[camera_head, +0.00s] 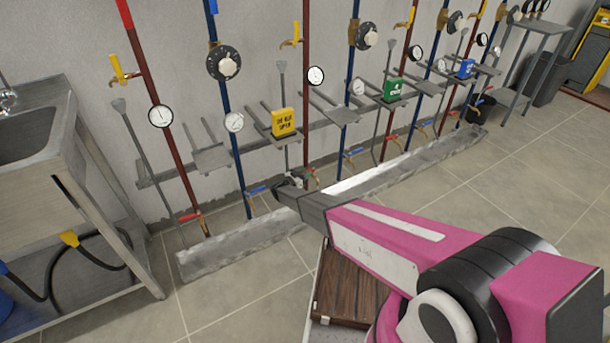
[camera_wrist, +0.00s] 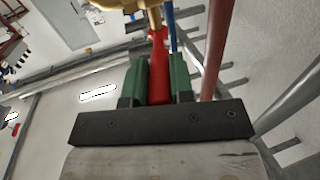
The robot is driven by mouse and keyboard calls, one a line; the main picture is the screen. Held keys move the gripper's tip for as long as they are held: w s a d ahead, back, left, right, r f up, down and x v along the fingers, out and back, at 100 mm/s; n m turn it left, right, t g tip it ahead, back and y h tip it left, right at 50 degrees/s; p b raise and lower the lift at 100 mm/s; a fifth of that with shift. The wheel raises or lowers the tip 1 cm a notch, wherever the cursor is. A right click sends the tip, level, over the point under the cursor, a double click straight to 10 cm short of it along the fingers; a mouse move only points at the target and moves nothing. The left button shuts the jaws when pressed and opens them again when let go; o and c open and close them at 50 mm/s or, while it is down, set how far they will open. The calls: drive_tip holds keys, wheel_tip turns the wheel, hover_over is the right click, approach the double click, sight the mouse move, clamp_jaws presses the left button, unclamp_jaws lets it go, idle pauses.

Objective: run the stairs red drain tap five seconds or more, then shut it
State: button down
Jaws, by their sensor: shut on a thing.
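In the wrist view a red tap lever (camera_wrist: 158,65) lies between the green finger pads of my gripper (camera_wrist: 160,80), which is shut on it. The lever joins a brass valve body (camera_wrist: 120,6) at the top edge, partly cut off. In the head view my gripper (camera_head: 287,187) is low at the wall, by the foot of the second red pipe (camera_head: 306,100); the held lever is mostly hidden there. A yellow sign (camera_head: 285,122) with unclear lettering stands just above. I cannot tell whether water runs from this tap.
A grey floor trough (camera_head: 225,254) runs under the pipes. Another red tap (camera_head: 190,217) is at left, and a blue tap (camera_head: 256,190) is close to my gripper. Green (camera_head: 393,89) and blue (camera_head: 466,68) signs are farther right. A sink bench (camera_head: 75,165) stands left; the floor in front is open.

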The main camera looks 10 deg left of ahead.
drive_tip(key=c, duration=1)
unclamp_jaws()
drive_tip(key=v, duration=1)
drive_tip(key=shift+s+a, duration=0.25)
drive_tip(key=shift+s, duration=0.05)
